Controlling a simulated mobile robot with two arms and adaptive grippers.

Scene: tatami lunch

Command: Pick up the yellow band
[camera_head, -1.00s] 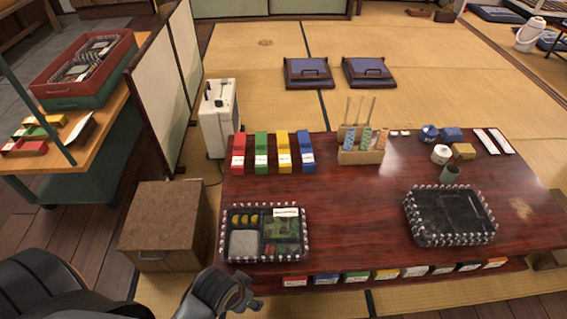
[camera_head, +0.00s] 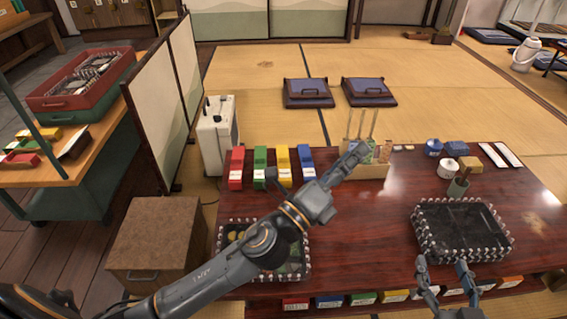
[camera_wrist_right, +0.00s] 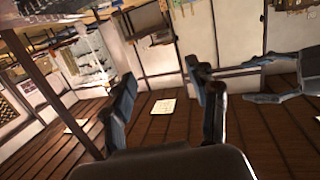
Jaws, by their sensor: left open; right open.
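The yellow band (camera_head: 283,166) lies on the dark red table (camera_head: 365,228), third in a row with a red band (camera_head: 236,168), a green band (camera_head: 260,167) and a blue band (camera_head: 306,162). My left arm reaches across the table from the lower left. My left gripper (camera_head: 354,155) is open, to the right of the bands, in front of the wooden holder. My right gripper (camera_head: 443,269) is open and empty at the table's front edge, below the black tray. In the right wrist view my right gripper (camera_wrist_right: 163,104) has nothing between its fingers.
The wooden holder (camera_head: 367,170) carries upright sticks. My left arm partly hides a filled lunch box (camera_head: 233,233). An empty black tray (camera_head: 462,230) sits at right. Cups and blue items stand at back right. A white case (camera_head: 216,137) stands left of the table.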

